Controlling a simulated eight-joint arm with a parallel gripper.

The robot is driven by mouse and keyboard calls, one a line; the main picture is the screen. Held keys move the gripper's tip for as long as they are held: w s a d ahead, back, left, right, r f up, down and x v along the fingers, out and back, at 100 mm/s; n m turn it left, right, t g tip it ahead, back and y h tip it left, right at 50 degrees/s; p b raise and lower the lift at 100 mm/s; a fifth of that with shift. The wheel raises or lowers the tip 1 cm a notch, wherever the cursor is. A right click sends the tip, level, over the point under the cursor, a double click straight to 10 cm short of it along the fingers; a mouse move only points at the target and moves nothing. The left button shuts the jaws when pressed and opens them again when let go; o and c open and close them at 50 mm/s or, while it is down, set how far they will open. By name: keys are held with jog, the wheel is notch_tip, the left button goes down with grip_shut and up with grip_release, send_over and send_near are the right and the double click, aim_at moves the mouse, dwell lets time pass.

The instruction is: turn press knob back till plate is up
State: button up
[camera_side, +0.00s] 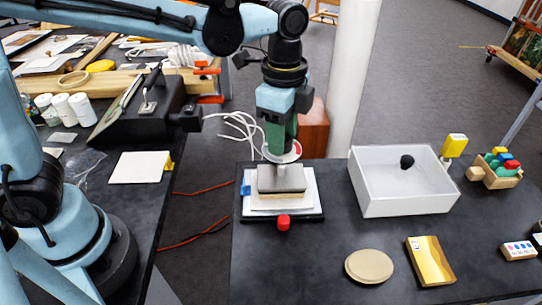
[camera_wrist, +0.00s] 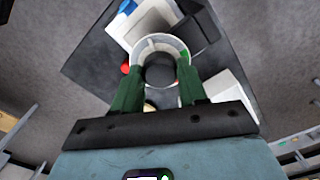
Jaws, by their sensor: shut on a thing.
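The press (camera_side: 308,190) stands on the dark table, with a black base, a white board and a grey plate (camera_side: 281,179) over a thin beige layer (camera_side: 281,202). I cannot see a clear gap under the plate. The round white press knob (camera_side: 294,153) is on top, mostly hidden by my gripper in the side view. In the wrist view the knob (camera_wrist: 160,42) is a pale ring with a dark middle. My gripper (camera_side: 281,152) points straight down, and its green fingers (camera_wrist: 160,88) are shut on the knob from both sides.
A small red knob (camera_side: 283,222) is at the press's front edge. A white bin (camera_side: 405,200) holding a dark lump stands right. A beige disc (camera_side: 369,266) and a gilt fragment (camera_side: 430,261) lie in front. A toy crate (camera_side: 502,179) is far right. The front left table is clear.

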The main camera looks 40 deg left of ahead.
jog(key=n, duration=0.5)
jog(key=shift+n, duration=0.4)
jog(key=n, duration=1)
jog(key=shift+n, duration=0.4)
jog(key=n, duration=0.5)
jog(key=shift+n, duration=0.4)
jog(key=o, duration=1.1)
jog(key=shift+c, duration=0.2)
jog(key=shift+r, duration=0.1)
notch_tip(320, 180, up, 12)
